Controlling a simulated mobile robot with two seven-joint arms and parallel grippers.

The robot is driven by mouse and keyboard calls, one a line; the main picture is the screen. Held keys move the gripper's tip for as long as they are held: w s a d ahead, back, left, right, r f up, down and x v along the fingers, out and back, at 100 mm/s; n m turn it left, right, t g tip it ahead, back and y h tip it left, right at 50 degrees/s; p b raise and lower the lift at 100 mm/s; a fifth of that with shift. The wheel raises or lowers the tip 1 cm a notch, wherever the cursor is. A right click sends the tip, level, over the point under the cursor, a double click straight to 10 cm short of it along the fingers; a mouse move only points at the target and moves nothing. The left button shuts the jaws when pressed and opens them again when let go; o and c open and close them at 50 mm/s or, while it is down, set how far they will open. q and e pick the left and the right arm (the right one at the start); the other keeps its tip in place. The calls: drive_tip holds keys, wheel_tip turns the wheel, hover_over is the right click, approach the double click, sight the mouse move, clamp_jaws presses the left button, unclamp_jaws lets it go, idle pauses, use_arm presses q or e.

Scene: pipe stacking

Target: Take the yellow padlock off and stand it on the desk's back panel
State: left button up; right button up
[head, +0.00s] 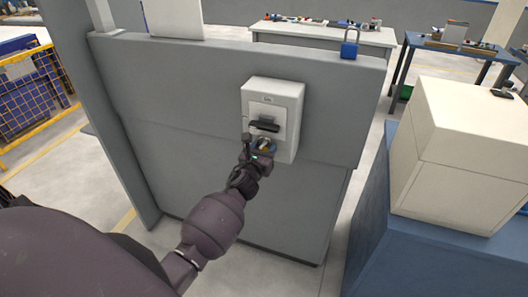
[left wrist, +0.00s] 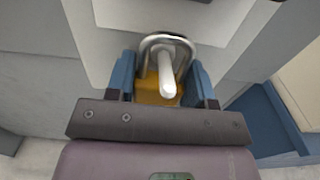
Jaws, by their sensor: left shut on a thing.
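My left gripper (head: 263,148) is at the lower front of a white switch box (head: 284,92) on the grey panel. It is shut on the yellow padlock (left wrist: 152,92), whose body sits between the blue fingers in the left wrist view. The padlock's metal shackle (left wrist: 185,44) points away from the gripper. A pale peg (left wrist: 167,76) shows within the shackle loop, in front of the padlock body. In the head view the padlock is small and mostly hidden by the gripper. The desk's back panel (head: 215,58) is grey, with a flat top edge. My right gripper is out of view.
A blue padlock (head: 350,46) stands on the panel's top edge at the right. A black handle (head: 264,125) sticks out of the box just above my gripper. A white sheet (head: 174,18) stands at the top left. A beige cabinet (head: 462,150) is at the right.

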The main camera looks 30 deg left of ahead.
use_arm(q)
drive_tip(key=v, duration=1.8)
drive_tip(key=shift+b, duration=0.35)
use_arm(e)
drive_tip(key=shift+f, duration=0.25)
use_arm(q)
drive_tip(key=shift+a, duration=0.1)
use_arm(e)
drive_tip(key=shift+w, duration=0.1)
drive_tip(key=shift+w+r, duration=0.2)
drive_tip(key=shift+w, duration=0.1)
use_arm(q)
drive_tip(key=b+v, duration=0.1)
drive_tip(key=v, duration=0.6)
drive_tip(key=shift+s, duration=0.35)
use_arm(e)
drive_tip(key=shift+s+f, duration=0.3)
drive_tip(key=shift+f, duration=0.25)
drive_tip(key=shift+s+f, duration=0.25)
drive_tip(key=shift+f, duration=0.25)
